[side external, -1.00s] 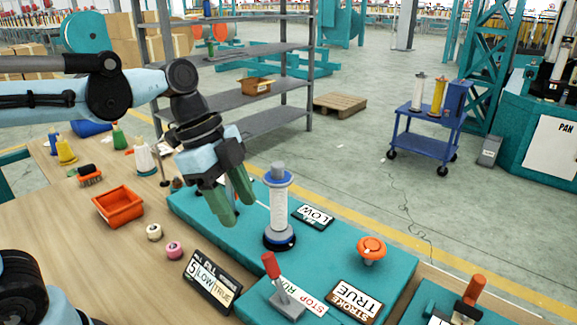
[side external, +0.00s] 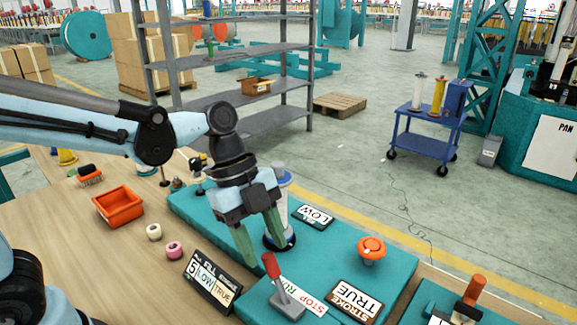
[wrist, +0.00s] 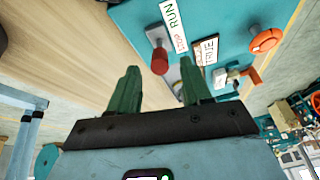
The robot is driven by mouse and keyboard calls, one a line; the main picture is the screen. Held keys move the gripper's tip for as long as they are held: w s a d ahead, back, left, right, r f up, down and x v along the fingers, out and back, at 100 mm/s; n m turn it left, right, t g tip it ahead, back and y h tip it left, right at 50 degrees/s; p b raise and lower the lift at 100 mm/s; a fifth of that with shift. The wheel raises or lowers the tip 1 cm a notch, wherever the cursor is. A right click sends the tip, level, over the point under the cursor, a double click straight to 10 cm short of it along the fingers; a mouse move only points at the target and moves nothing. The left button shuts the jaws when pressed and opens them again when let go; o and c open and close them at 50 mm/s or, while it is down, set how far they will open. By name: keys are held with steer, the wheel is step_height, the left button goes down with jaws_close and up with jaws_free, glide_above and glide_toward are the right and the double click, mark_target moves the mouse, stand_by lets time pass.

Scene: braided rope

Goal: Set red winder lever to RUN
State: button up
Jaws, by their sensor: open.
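The red winder lever (side external: 271,266) stands on a grey base on the teal bench, its red handle tilted toward the upper left in the side view. It also shows in the wrist view (wrist: 159,60), ahead of and between the fingertips. A STOP/RUN label (side external: 303,293) lies beside it; its RUN end shows at the top of the wrist view (wrist: 170,14). My gripper (side external: 262,245) is open and empty, its green fingers pointing down just above and behind the handle, apart from it as far as I can tell. Which label end the lever points to is unclear.
A white spool (side external: 281,205) stands behind my gripper, partly hidden. An orange mushroom button (side external: 371,249), a TRUE sign (side external: 355,299) and a LOW sign (side external: 312,217) are nearby. A dark sign (side external: 210,281) stands left of the lever. An orange bin (side external: 118,205) sits on the wooden table.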

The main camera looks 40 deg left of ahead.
mark_target(270, 261)
steer(key=shift+x, duration=2.05)
steer(key=shift+c, duration=0.2)
jaws_close()
